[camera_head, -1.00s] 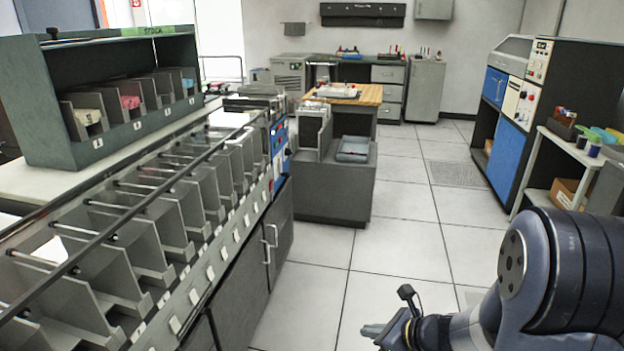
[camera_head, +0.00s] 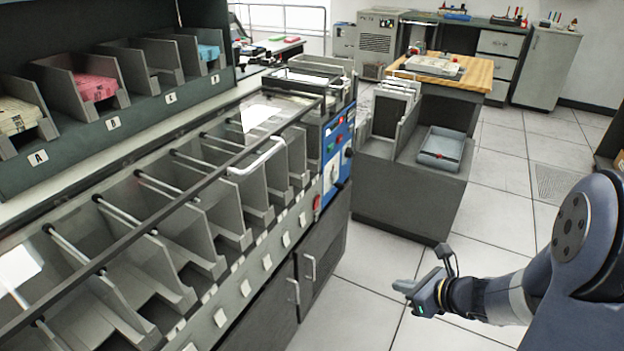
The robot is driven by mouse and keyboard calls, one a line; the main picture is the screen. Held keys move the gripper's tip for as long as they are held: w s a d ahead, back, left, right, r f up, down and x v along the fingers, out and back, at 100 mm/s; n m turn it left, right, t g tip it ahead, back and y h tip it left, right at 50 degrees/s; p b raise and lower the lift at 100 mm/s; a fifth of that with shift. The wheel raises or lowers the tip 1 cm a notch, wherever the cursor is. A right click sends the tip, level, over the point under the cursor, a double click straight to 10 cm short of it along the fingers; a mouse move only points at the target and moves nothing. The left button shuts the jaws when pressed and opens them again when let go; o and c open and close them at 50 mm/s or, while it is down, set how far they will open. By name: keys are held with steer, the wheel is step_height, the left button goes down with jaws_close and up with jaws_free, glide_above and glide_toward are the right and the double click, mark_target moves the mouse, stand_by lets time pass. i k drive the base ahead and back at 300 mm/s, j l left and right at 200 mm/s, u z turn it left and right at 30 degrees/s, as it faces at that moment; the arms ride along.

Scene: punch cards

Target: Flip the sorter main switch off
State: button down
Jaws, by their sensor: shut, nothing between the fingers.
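The card sorter (camera_head: 180,235) runs along the left and middle of the view, with a row of grey pockets. At its far end is a blue control panel (camera_head: 330,172) with small coloured buttons and a white plate. A small red part (camera_head: 317,204) sits at the near lower side of this panel. I cannot tell which part is the main switch or its position. My gripper (camera_head: 403,286) is shut and empty, over the floor to the right of the sorter, below and apart from the panel.
A dark rack (camera_head: 75,125) with card trays stands at the left. A grey cart (camera_head: 410,195) with a blue tray stands beyond the sorter. A wood-topped table (camera_head: 440,66) is behind. The tiled floor between sorter and arm is clear.

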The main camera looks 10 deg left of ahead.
mark_target(316, 203)
steer(key=i+l+u, duration=0.35)
steer(key=i, duration=0.2)
steer(key=i+l+u, duration=0.35)
steer(key=i, duration=0.2)
steer(key=i+j, duration=0.05)
steer(key=j, duration=0.05)
